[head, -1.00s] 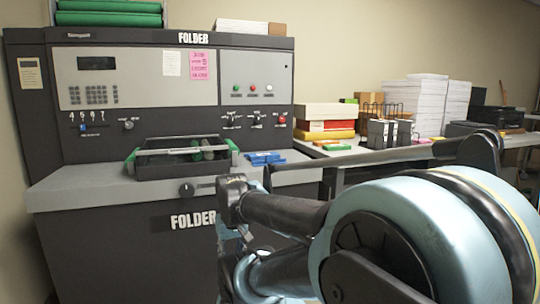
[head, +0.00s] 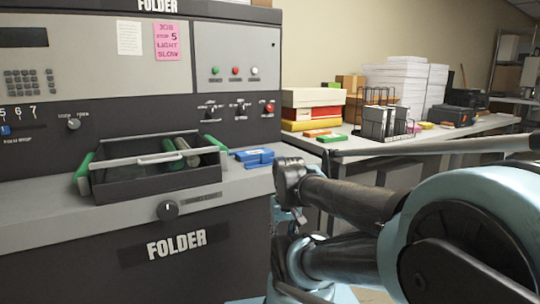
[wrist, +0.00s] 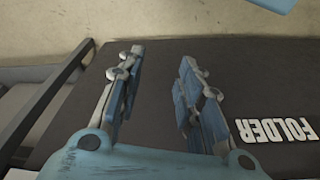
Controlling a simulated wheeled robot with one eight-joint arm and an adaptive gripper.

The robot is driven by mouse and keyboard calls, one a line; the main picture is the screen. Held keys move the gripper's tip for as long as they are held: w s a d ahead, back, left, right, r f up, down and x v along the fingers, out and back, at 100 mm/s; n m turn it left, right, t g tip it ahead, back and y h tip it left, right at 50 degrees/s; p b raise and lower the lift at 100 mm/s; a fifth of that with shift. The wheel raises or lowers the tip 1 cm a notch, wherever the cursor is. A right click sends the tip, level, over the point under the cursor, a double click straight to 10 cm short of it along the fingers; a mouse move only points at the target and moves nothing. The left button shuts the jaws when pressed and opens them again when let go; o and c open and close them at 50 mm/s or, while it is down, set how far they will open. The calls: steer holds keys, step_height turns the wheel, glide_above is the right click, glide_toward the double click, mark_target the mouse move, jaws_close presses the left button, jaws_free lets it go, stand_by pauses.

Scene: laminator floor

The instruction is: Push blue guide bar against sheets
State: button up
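The folder machine (head: 90,245) fills the left of the head view. A small blue item (head: 254,157) lies on its grey ledge, right of the dark tray (head: 155,182). I cannot tell whether it is the blue guide bar, and no sheets show against it. A blue slider knob (head: 6,131) is on the panel at far left. My gripper (wrist: 158,62) shows in the wrist view with its two fingers apart and nothing between them. It is in front of the folder's dark front, beside the FOLDER lettering. In the head view my arm hides most of it.
The tray has green side pieces, a pale crossbar (head: 155,159) and rollers. A side table (head: 440,143) at right holds boxes (head: 312,108), a wire rack (head: 383,118) and paper stacks (head: 400,82). A dark rail runs in front of the table. The ledge's front edge is bare.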

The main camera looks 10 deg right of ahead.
step_height(320, 180, up, 33)
steer(key=m+g, duration=0.2)
steer(key=m, duration=1.3)
glide_above(265, 154)
steer(key=w, duration=0.1)
steer(key=f, duration=1.6)
steer(key=shift+d, duration=0.2)
steer(key=shift+c, duration=0.5)
steer(key=shift+f, duration=0.1)
jaws_close()
